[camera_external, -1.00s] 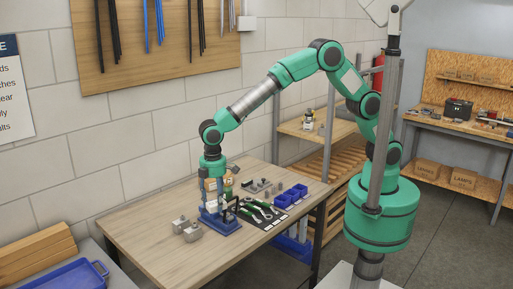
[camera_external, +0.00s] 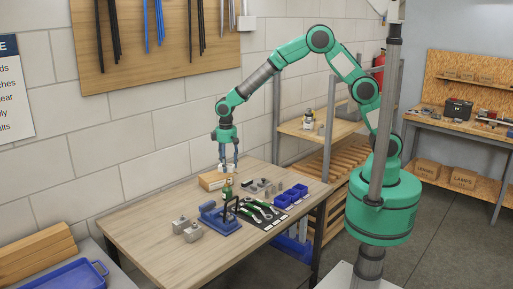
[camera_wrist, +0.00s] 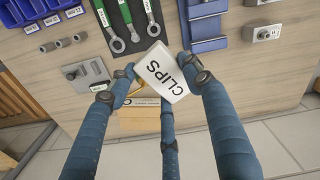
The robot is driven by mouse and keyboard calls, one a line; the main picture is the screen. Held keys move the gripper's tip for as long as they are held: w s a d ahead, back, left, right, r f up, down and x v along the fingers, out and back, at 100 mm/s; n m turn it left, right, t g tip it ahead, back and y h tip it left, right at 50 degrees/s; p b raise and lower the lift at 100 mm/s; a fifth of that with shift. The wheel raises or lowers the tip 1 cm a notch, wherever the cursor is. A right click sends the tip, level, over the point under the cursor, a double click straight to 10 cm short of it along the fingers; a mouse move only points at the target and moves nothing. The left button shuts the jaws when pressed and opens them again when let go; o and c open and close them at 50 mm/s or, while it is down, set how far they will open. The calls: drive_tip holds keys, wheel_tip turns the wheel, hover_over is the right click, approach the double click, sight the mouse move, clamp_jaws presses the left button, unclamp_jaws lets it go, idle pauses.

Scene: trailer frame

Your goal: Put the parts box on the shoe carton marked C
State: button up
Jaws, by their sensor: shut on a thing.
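My gripper (camera_external: 227,165) is shut on a small white box marked CLIPS, the parts box (camera_wrist: 162,73). In the external view the parts box (camera_external: 229,168) hangs between the fingers, above the back part of the workbench. In the wrist view my gripper (camera_wrist: 163,78) has its blue fingers around the box's sides, and the box is turned at an angle. A cardboard carton (camera_external: 211,181) lies on the bench just below and left of the gripper. It also shows in the wrist view (camera_wrist: 138,121), partly hidden by a finger.
A green item (camera_external: 227,190) stands close to the carton. The bench's left part is bare.

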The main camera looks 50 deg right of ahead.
drive_tip(key=w+d+m+p, duration=0.1)
drive_tip(key=w+d+m, duration=0.2)
drive_tip(key=d, duration=0.8)
drive_tip(key=w+d+m+p, duration=0.1)
drive_tip(key=w+d+m, duration=0.2)
drive_tip(key=d, duration=0.7)
wheel_tip(320, 180, down, 11)
drive_tip(key=shift+d, duration=0.1)
drive_tip(key=p, duration=0.2)
hover_over(224, 174)
drive_tip(key=shift+s+f, duration=0.1)
drive_tip(key=shift+f, duration=0.6)
drive_tip(key=shift+f, duration=0.15)
drive_tip(key=shift+f+p, duration=0.55)
drive_tip(key=shift+f, duration=1.05)
drive_tip(key=shift+f, duration=0.15)
